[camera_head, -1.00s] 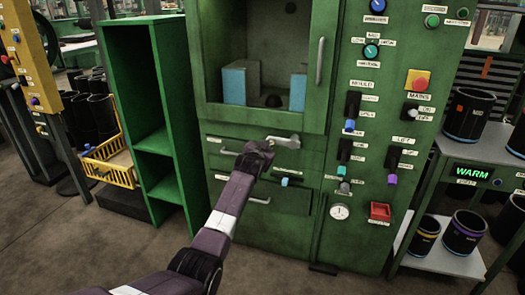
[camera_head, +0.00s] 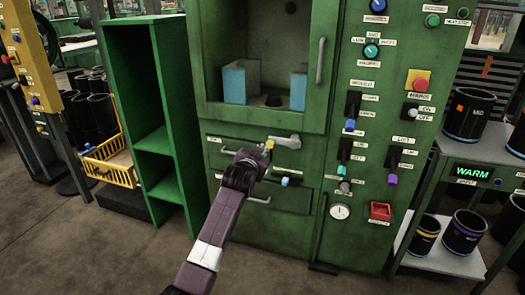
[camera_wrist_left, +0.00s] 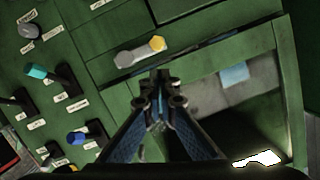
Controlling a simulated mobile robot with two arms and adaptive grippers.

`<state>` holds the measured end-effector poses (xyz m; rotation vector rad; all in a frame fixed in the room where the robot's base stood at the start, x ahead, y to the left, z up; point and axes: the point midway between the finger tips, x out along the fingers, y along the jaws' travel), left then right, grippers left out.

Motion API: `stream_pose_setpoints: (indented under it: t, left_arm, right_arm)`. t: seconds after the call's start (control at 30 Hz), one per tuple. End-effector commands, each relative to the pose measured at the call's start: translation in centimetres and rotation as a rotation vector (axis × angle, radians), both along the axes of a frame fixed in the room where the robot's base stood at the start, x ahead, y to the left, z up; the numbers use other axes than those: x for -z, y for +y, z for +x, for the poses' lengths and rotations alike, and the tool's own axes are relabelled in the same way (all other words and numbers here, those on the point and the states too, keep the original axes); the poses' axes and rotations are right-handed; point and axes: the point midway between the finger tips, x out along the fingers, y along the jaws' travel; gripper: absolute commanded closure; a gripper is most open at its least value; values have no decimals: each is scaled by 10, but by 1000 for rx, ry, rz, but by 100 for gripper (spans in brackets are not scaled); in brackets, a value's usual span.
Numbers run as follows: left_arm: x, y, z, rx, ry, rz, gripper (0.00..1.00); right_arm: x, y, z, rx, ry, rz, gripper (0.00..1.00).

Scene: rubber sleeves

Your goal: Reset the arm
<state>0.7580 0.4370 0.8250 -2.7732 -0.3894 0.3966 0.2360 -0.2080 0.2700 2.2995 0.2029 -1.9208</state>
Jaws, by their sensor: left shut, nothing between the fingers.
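My left arm comes in from below in the head view, and its gripper (camera_head: 259,160) is in front of the green machine (camera_head: 262,128). In the left wrist view the fingers (camera_wrist_left: 160,82) are together with nothing between them. A grey lever (camera_head: 286,141) with a yellow end (camera_head: 269,144) is on the machine front, just beyond the gripper. The lever also shows in the left wrist view (camera_wrist_left: 131,57), past the fingertips; the gripper looks clear of it. My right gripper is in neither view.
The machine's chamber (camera_head: 270,50) holds blue-sided blocks (camera_head: 234,82). Knobs, switches and a red and yellow button (camera_head: 418,80) are on the panel at right. An empty green shelf (camera_head: 150,100) and yellow crate (camera_head: 110,168) stand at left. A rack (camera_head: 450,200) with black sleeves stands at right.

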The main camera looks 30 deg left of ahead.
Motion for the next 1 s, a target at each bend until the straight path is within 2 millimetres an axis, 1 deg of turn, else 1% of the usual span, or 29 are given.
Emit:
stream_pose_setpoints:
  t: [0.43, 0.5, 0.57, 0.67, 0.7, 0.77, 0.8, 0.87, 0.9, 0.97, 1.0]
  left_arm:
    - [1, -1, 0, 1, 1, -1, 100]
    - [9, -5, -5, 5, 17, -2, 100]
    - [23, -12, -13, 13, 45, -8, 100]
    - [63, -35, -42, 33, 129, -25, 100]
    - [83, -47, -58, 44, 174, -34, 100]
    - [113, -66, -87, 60, 246, -54, 100]
    - [133, -80, -109, 72, 296, -68, 100]
    - [158, -98, -142, 87, 369, -88, 100]
    - [174, -111, -165, 97, 417, -103, 100]
    - [195, -129, -202, 111, 492, -127, 100]
    - [207, -141, -228, 119, 542, -144, 100]
  right_arm:
    - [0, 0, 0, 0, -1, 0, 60]
    - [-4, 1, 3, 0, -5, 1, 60]
    - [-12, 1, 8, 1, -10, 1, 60]
    - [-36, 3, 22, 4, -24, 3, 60]
    - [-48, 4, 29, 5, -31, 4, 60]
    - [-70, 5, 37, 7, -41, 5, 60]
    - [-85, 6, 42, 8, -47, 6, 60]
    - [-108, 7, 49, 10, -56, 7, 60]
    - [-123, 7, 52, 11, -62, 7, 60]
    - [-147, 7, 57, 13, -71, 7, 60]
    - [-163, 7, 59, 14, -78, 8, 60]
